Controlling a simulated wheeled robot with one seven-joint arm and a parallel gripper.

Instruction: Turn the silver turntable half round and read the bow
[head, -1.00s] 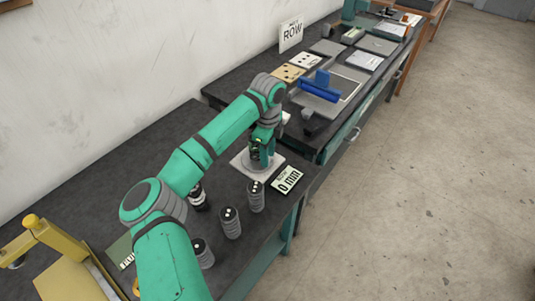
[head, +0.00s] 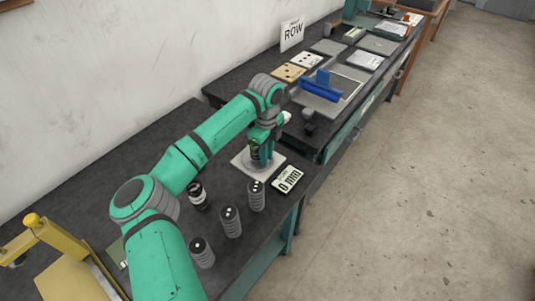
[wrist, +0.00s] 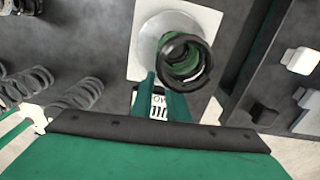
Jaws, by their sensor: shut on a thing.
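The silver turntable is a round disc (wrist: 150,38) on a pale square plate (wrist: 141,68) in the wrist view. In the head view the plate (head: 240,163) lies on the dark bench. A green and black coiled piece (wrist: 186,62) stands over the disc. My gripper (wrist: 165,88) reaches down to it with teal fingers and is shut on it; the exact contact is partly hidden. The head view shows my gripper (head: 262,152) low over the plate.
Several grey spring stacks with dotted black caps (head: 231,222) stand in front of the plate. A black and white coil (head: 197,195) stands to its left. A yellow stand (head: 60,245) is at lower left.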

